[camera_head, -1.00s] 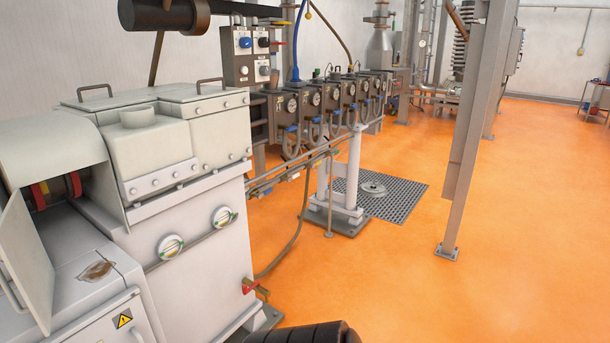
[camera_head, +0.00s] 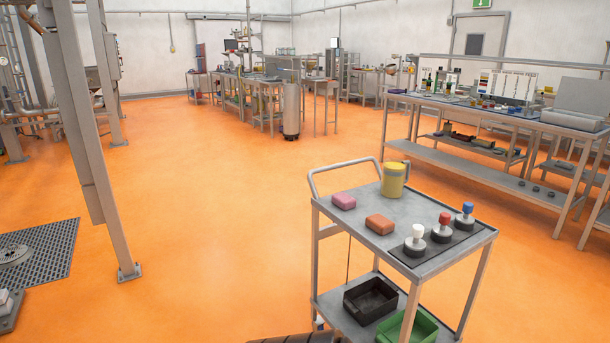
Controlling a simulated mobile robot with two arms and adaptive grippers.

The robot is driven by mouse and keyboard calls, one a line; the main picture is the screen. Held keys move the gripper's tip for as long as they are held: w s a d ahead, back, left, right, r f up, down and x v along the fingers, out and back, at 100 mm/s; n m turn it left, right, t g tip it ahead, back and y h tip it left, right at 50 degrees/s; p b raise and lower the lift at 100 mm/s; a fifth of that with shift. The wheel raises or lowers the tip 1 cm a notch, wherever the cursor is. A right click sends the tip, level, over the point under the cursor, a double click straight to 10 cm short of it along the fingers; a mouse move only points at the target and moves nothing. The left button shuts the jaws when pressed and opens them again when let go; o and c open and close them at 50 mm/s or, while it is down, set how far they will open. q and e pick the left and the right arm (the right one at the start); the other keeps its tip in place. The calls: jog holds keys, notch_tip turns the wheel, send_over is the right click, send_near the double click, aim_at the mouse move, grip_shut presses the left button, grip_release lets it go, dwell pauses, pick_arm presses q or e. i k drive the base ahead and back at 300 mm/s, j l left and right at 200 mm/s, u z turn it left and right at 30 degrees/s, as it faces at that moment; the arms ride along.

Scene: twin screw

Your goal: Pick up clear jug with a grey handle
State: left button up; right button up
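A yellow jug-like container (camera_head: 393,181) with a pale rim stands upright on the top shelf of a metal cart (camera_head: 340,211), near its far edge. It may be the clear jug with yellow contents; I cannot clearly make out a grey handle at this size. Neither of my grippers is in view. Only a dark part, probably my own body, shows at the bottom edge.
The cart also holds a pink block (camera_head: 343,201), an orange block (camera_head: 380,224) and three knobbed weights (camera_head: 441,231). Black (camera_head: 370,299) and green (camera_head: 408,327) bins sit below. A grey post (camera_head: 88,130) stands left. Orange floor (camera_head: 230,220) between is clear.

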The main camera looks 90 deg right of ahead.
aim_at(395, 172)
jog(key=z, duration=3.35)
jog(key=u, duration=0.9)
jog(key=k+u, duration=0.1)
jog(key=u, duration=1.65)
jog(key=k+u, duration=0.1)
jog(key=u, duration=0.3)
jog(key=j+u, duration=0.1)
jog(key=u, duration=0.35)
jog(key=z, duration=3.45)
